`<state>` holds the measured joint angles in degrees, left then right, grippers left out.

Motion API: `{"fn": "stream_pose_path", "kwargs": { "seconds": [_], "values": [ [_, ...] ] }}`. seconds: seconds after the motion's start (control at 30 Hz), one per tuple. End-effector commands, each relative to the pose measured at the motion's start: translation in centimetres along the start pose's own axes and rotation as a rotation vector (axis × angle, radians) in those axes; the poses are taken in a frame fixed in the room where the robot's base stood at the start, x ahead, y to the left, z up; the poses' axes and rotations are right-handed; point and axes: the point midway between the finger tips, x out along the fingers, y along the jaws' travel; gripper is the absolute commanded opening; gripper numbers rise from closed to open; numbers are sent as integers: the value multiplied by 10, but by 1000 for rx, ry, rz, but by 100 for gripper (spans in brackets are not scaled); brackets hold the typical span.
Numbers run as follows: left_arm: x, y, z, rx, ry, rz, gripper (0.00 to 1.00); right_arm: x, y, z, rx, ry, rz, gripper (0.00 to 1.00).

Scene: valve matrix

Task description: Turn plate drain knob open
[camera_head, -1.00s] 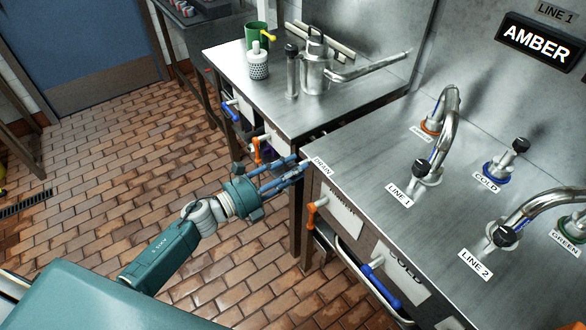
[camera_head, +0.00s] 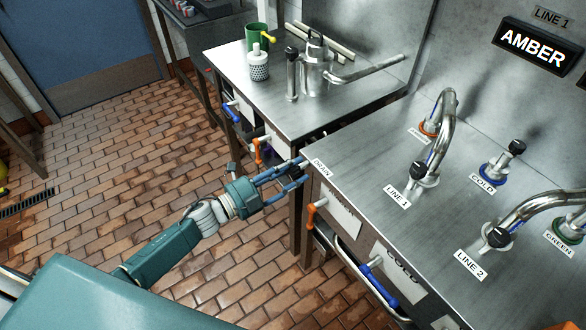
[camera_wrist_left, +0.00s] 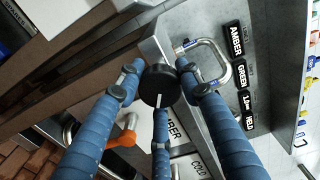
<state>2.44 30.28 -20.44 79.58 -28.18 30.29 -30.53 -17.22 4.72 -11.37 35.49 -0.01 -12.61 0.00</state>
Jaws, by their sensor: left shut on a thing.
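The drain knob (camera_wrist_left: 160,86) is a round black knob with a white line. It shows between the blue fingers in the left wrist view, at the edge of the steel counter. My left gripper (camera_head: 300,172) reaches the near-left corner of the counter, beside the DRAIN label (camera_head: 322,168), and is shut on the knob. In the head view the fingers hide most of the knob. In the left wrist view the fingers of my left gripper (camera_wrist_left: 158,90) stand around it. My right gripper is not in view.
The steel counter (camera_head: 375,175) carries LINE 1 and LINE 2 taps. Orange (camera_head: 314,212) and blue (camera_head: 378,285) handles stick out along its front. A second table (camera_head: 285,110) behind holds a green mug and a metal can. The tiled floor is clear on the left.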

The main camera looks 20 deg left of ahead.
Motion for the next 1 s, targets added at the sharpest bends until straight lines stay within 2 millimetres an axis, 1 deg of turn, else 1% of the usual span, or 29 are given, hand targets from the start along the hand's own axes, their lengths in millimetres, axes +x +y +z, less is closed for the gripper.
{"fn": "stream_pose_path", "kwargs": {
  "seconds": [0.2, 0.5, 0.7, 1.0],
  "values": [
    [-1, 0, -1, -205, 2, 4, 10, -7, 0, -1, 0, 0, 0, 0],
    [0, 0, -1, -437, 2, 3, 10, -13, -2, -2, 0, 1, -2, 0],
    [-1, 1, -1, -540, 2, 3, 10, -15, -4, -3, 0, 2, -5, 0],
    [-1, 1, -1, -605, 1, 3, 10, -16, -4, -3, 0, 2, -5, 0]
  ]
}}
